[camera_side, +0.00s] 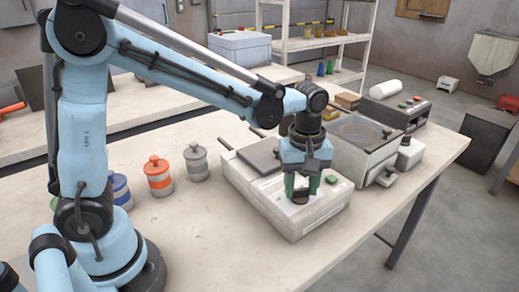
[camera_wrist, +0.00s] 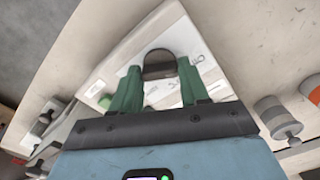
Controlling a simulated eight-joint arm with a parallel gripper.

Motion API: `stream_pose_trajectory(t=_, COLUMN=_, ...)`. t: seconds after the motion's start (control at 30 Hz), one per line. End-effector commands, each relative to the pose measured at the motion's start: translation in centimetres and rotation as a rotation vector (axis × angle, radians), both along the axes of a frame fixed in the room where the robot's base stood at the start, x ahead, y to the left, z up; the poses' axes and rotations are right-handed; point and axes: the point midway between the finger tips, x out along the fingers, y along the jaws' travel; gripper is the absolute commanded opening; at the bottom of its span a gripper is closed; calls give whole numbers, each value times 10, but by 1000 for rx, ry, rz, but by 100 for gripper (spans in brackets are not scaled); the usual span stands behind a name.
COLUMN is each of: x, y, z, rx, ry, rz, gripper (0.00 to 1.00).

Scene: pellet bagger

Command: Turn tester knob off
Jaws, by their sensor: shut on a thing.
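The tester (camera_side: 318,214) is a low white box with a grey lid, at the middle of the bench in the side view. Its pale top panel (camera_wrist: 207,72) fills the middle of the wrist view. The dark round knob (camera_wrist: 159,62) stands on that panel. My gripper (camera_side: 301,190) points down over the tester, and its green fingers also show in the wrist view (camera_wrist: 160,72). The fingers are shut on the knob, one on each side. I cannot read which mark the knob points to.
A green button (camera_side: 331,179) sits on the tester beside my fingers. The bench front (camera_side: 215,235) is clear.

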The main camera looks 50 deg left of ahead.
Motion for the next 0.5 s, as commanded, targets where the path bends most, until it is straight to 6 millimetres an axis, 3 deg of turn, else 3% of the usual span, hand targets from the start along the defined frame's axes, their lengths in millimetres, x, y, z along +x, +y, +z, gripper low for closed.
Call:
stream_pose_trajectory(t=0.2, x=0, y=0, z=0, rx=0, ry=1, rz=0, gripper=14)
stream_pose_trajectory(t=0.23, x=0, y=0, z=0, rx=0, ry=1, rz=0, gripper=49)
stream_pose_trajectory(t=0.37, x=0, y=0, z=0, rx=-1, ry=0, rz=-1, gripper=69)
stream_pose_trajectory(t=0.5, x=0, y=0, z=0, rx=0, ry=0, rz=-1, gripper=70)
